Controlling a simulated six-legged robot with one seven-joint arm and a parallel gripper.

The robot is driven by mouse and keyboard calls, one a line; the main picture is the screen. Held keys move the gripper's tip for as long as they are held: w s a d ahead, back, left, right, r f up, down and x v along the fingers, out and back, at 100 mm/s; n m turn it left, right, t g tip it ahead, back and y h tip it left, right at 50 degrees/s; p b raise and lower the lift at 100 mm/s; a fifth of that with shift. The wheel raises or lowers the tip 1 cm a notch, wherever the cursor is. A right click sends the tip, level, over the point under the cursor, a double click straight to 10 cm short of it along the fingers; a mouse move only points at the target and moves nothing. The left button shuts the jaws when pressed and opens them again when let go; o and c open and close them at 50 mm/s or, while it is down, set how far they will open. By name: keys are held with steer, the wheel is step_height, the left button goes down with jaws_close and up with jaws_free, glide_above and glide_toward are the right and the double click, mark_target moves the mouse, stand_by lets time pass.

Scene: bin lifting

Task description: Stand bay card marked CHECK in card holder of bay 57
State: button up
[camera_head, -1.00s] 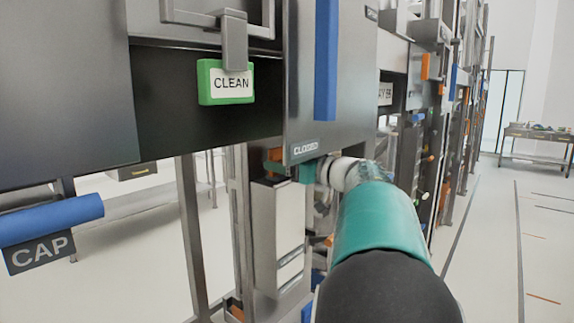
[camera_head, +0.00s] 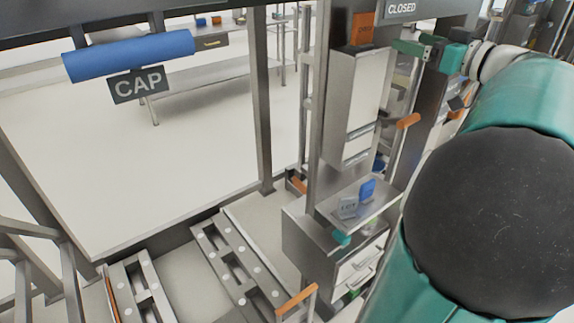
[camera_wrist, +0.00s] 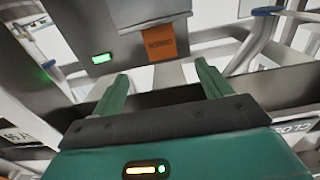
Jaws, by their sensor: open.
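My gripper (camera_head: 408,47) is at the upper right of the head view, under the panel labelled CLOSED. In the wrist view my gripper (camera_wrist: 162,74) shows two teal fingers spread wide with nothing between them. An orange card (camera_head: 363,28) hangs just left of the gripper, above a pale cabinet; it also shows in the wrist view (camera_wrist: 160,46), beyond the fingers, its lettering not clearly readable. No card marked CHECK can be made out. No bay 57 label or its card holder can be identified.
A blue roller (camera_head: 130,56) with a CAP label (camera_head: 139,86) hangs at the left. A small shelf unit (camera_head: 300,235) holds a grey plate (camera_head: 348,208) and a blue piece (camera_head: 367,190). Posts and low rails frame open pale floor (camera_head: 90,180).

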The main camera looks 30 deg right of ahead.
steer(key=w+a+r+m+t+h, duration=0.2)
steer(key=w+a+r+h, duration=0.25)
steer(key=w, duration=0.25)
steer(key=w+a+f+m+g+h, duration=0.25)
steer(key=a+f+m+h, duration=0.2)
steer(key=a, duration=0.35)
steer(key=s+a+f+n+g+y, duration=0.2)
steer(key=s+a+f+g, duration=0.4)
steer(key=a+f, duration=0.7)
steer(key=s+a+f+n+g+y, duration=0.3)
steer(key=s+a+f+g+y, duration=0.2)
steer(key=s+a+f, duration=0.5)
steer(key=a+f+g, duration=0.1)
steer(key=a+f, duration=0.2)
steer(key=a, duration=0.2)
steer(key=shift+s+a+f, duration=0.15)
steer(key=shift+a, duration=0.15)
steer(key=shift+n, duration=0.25)
